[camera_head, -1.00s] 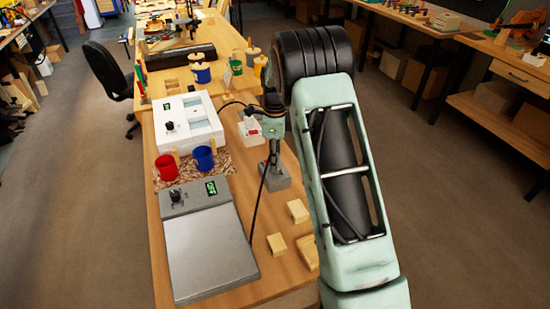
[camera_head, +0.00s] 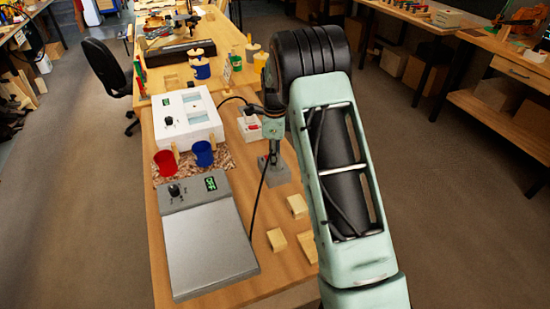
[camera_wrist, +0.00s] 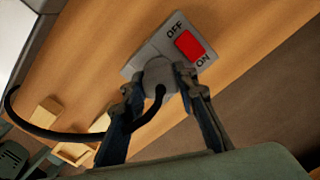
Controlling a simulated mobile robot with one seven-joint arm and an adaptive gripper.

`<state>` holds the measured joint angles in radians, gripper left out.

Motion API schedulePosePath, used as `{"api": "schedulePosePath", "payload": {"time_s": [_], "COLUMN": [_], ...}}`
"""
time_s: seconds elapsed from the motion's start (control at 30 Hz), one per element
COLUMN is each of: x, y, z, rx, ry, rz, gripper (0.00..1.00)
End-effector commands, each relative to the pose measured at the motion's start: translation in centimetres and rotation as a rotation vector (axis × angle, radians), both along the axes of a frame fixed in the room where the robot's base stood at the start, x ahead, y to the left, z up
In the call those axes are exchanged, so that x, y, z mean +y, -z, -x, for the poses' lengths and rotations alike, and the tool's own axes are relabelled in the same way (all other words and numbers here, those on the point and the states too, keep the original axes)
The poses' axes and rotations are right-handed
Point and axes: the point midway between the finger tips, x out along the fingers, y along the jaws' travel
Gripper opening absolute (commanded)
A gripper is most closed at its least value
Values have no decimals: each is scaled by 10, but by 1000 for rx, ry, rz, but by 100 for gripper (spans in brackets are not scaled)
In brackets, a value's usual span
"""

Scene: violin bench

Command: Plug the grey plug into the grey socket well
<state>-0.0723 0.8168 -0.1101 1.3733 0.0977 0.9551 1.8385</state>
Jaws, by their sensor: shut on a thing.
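In the wrist view my gripper (camera_wrist: 157,82) is shut on the grey plug (camera_wrist: 157,72), a round body with a black cable curving from its back. The plug is over the grey socket block (camera_wrist: 144,55), which has a red switch (camera_wrist: 188,44) between the words OFF and ON. The plug covers the well, so I cannot tell whether it is seated or just above. In the head view my gripper (camera_head: 273,148) points down at the grey socket block (camera_head: 279,174); the plug is hard to make out there.
A grey flat-topped device (camera_head: 205,250) with a knob and lit display stands left. A white device (camera_head: 188,122), red cup (camera_head: 166,163) and blue cup (camera_head: 204,153) are behind it. A white socket block (camera_head: 248,133) is beyond my gripper. Wooden blocks (camera_head: 297,205) lie nearer.

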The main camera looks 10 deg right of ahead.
Motion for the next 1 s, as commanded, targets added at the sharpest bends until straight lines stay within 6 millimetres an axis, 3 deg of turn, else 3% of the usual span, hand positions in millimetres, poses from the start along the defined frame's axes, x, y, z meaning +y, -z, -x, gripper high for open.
{"api": "schedulePosePath", "payload": {"time_s": [0.17, 0.2, 0.37, 0.73, 1.0], "x": [0, 0, 0, 0, 0], "y": [2, 2, 2, -6, -58], "z": [1, 1, 1, 0, -1], "rx": [3, 3, 2, -1, -3], "ry": [0, 0, 0, 0, 0], "rz": [0, 0, 0, 0, -1], "gripper": [6, 31, 47, 47, 47]}}
